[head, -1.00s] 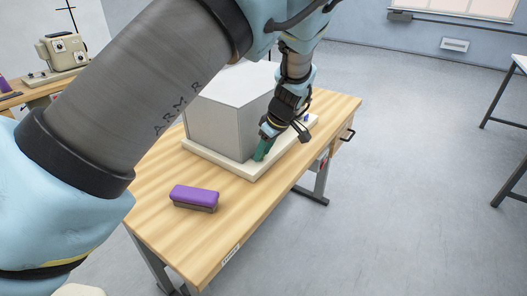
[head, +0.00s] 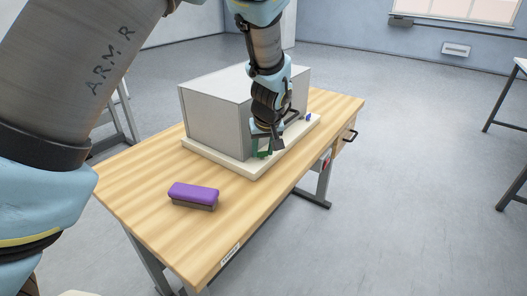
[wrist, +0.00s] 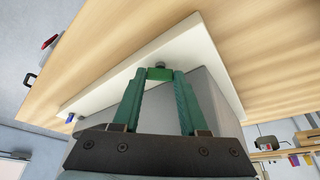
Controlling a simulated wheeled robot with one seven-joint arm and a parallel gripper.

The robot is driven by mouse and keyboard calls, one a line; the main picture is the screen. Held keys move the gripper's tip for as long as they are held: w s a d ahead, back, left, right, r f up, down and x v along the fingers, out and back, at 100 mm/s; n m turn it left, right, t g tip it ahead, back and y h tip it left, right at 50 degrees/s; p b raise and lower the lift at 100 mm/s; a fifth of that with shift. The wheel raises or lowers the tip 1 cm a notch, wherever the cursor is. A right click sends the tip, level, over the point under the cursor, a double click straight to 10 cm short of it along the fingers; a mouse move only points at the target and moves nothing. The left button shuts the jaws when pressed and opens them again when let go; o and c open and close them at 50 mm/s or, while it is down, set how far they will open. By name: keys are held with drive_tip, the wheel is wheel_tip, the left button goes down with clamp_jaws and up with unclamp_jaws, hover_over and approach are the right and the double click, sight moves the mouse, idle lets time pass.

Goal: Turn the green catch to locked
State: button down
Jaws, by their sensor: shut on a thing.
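The green catch (wrist: 158,73) is a small block beside a dark round knob, at the edge of the cream base (wrist: 205,60) of the grey machine. My gripper (wrist: 159,76) has two green fingers, one on each side of the catch, and is shut on it. In the head view my gripper (head: 266,150) is low at the machine's front right corner, and the catch cannot be clearly told from the green fingers there. No lock marking is readable.
The grey box-shaped machine (head: 213,122) stands on its cream base on the wooden table (head: 140,198). A purple-topped block (head: 194,194) lies near the front. A small blue part (head: 308,117) is on the base's far right. The table's front is otherwise clear.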

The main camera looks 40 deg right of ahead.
drive_tip(key=shift+m, duration=0.3)
drive_tip(key=shift+c, duration=2.2)
unclamp_jaws()
drive_tip(key=shift+a, duration=0.1)
